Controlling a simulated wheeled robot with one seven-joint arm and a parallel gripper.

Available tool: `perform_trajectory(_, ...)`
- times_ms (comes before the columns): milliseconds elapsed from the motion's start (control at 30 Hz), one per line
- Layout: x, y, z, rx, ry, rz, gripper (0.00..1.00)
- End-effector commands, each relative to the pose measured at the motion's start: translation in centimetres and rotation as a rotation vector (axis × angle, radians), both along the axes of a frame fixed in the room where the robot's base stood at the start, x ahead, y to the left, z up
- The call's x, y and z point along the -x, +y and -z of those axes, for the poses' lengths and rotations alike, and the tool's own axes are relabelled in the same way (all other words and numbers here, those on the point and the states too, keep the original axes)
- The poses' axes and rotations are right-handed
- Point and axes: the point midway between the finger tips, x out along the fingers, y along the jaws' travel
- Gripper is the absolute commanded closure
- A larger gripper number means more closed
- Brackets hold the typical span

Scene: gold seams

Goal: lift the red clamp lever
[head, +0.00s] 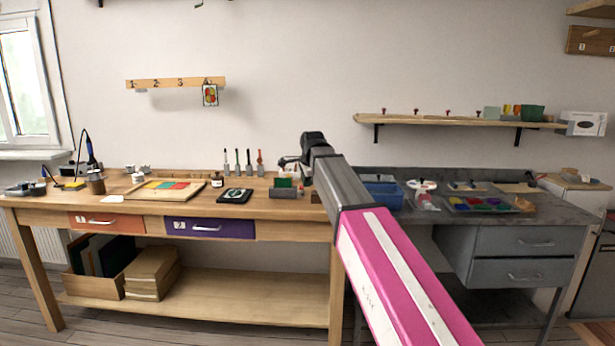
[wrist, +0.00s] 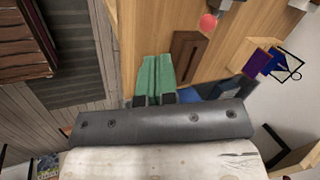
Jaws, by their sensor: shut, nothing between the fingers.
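My gripper (wrist: 154,65) shows in the wrist view as two green fingers pressed together, with nothing between them. A round red knob (wrist: 208,22) is beyond the fingertips and to the right, apart from them. It may be the end of the red clamp lever, but I cannot tell. In the head view my gripper (head: 291,162) is above the right part of the wooden bench, its fingers hard to make out. I cannot pick out the red clamp lever for sure there; my arm hides part of the bench.
The wooden bench (head: 290,232) holds a board with coloured pieces (head: 165,190), a black pad (head: 235,196) and several upright tools. A blue bin (head: 383,193) and a paint tray (head: 482,204) are on the grey bench to the right. A brown block (wrist: 187,55) is near my fingers.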

Motion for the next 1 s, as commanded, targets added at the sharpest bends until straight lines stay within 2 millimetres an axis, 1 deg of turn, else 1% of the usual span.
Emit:
perform_trajectory(100, -0.9, 0.3, 2.1, 0.001, 0.002, -0.001, 1.00)
perform_trajectory(267, -1.9, 0.6, 4.6, 0.000, 0.002, -0.001, 1.00)
perform_trajectory(300, -2.5, 0.7, 4.7, 0.000, 0.001, -0.001, 1.00)
perform_trajectory(400, -4.1, 1.2, 4.4, 0.000, 0.000, -0.001, 1.00)
perform_trajectory(600, -5.5, 1.7, 4.3, 0.000, 0.000, -0.001, 1.00)
perform_trajectory(1000, -5.7, 1.7, 4.3, 0.000, 0.000, -0.001, 1.00)
